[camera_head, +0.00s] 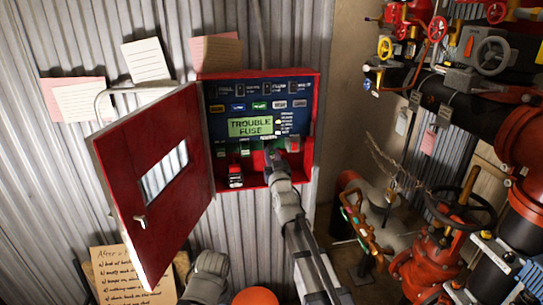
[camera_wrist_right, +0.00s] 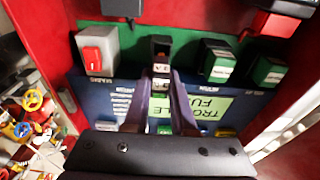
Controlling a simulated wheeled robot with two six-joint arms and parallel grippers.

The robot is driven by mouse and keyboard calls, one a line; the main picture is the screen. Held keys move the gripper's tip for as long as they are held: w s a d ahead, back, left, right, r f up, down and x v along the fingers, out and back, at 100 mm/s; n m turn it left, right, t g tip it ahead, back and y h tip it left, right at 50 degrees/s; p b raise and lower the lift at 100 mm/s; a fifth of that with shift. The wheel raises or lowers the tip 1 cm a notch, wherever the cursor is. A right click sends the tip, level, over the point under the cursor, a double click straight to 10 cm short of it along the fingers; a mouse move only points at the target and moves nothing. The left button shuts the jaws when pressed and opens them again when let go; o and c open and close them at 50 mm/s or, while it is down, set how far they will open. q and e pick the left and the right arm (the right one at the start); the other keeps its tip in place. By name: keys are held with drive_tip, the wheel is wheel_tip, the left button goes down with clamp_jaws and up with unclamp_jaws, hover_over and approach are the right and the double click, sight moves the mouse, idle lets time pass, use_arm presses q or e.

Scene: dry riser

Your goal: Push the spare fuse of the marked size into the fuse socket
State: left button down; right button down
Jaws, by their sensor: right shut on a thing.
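The red panel box (camera_head: 317,110) hangs on the corrugated wall, with a lit display (camera_head: 250,127) reading "TROUBLE FUSE". My right gripper (camera_head: 271,156) is at the lower row inside the box. In the right wrist view its two fingers (camera_wrist_right: 171,88) reach to a black upright fuse socket (camera_wrist_right: 161,45) with a small white label by the fingertips. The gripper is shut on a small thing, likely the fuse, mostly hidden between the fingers. I cannot tell whether it has entered the socket. Black holders with green labelled parts (camera_wrist_right: 218,62) stand beside the socket.
The red door (camera_head: 150,190) stands open to the left. A red switch (camera_wrist_right: 93,58) on a grey block sits close beside the socket. A red and black item (camera_head: 235,176) stands on the box floor. Pipes and valves (camera_head: 470,210) crowd the right.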

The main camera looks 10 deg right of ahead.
drive_tip(key=shift+w, duration=1.9)
idle(2.1)
drive_tip(key=shift+s, duration=0.3)
drive_tip(key=shift+s, duration=1.15)
drive_tip(key=shift+w, duration=1.25)
idle(1.3)
